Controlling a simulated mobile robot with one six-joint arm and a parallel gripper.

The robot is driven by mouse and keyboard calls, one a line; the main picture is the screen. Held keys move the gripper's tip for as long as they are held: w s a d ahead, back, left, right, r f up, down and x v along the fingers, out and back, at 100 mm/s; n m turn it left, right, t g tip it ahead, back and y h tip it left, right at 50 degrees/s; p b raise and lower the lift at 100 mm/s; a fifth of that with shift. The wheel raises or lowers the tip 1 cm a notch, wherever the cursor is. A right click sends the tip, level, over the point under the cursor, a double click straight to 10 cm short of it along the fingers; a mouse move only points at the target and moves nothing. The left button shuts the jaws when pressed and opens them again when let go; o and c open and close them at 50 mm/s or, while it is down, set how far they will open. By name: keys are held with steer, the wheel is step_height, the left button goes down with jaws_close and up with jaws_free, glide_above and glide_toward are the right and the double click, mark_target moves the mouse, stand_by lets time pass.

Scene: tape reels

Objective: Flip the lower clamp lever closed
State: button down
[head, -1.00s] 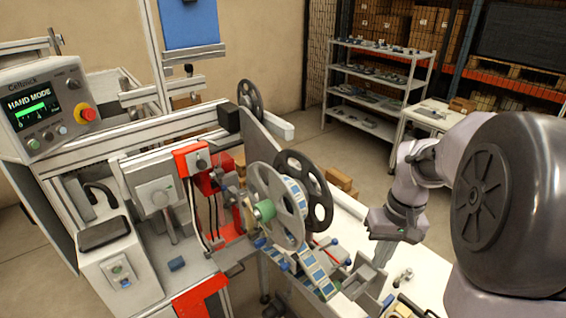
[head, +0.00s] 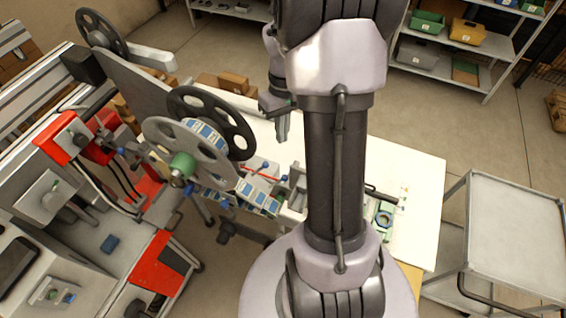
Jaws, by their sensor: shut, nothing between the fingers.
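The tape reel (head: 165,135) is a grey spoked disc with a green hub, with a dark spoked reel (head: 238,140) behind it. Tape with blue and white labels (head: 258,197) runs down from it over a guide. Small blue-knobbed levers (head: 265,166) sit along the guide, and another blue knob (head: 224,205) is lower on it. I cannot tell which is the lower clamp lever or whether it is closed. My gripper (head: 282,135) points down above the white table, right of the dark reel. It is shut and empty, apart from the levers.
A white table (head: 415,200) lies under my arm, with small parts on it. A grey cart (head: 515,225) stands at the right. Cardboard boxes (head: 233,83) are behind the reels. The machine with red panels (head: 158,262) fills the left.

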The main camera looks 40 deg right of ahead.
glide_toward(277, 183)
steer(key=w+d, duration=0.2)
steer(key=d, duration=0.1)
steer(key=s+a+f, duration=0.2)
steer(key=s, duration=0.1)
steer(key=shift+f, duration=0.3)
steer(key=shift+d, duration=0.1)
steer(key=shift+f+b, duration=0.1)
steer(key=shift+b, duration=0.45)
steer(key=shift+s+a+m+h+b, duration=0.3)
steer(key=shift+a+h+b, duration=0.1)
steer(key=shift+a+h, duration=0.15)
steer(key=shift+t, duration=0.3)
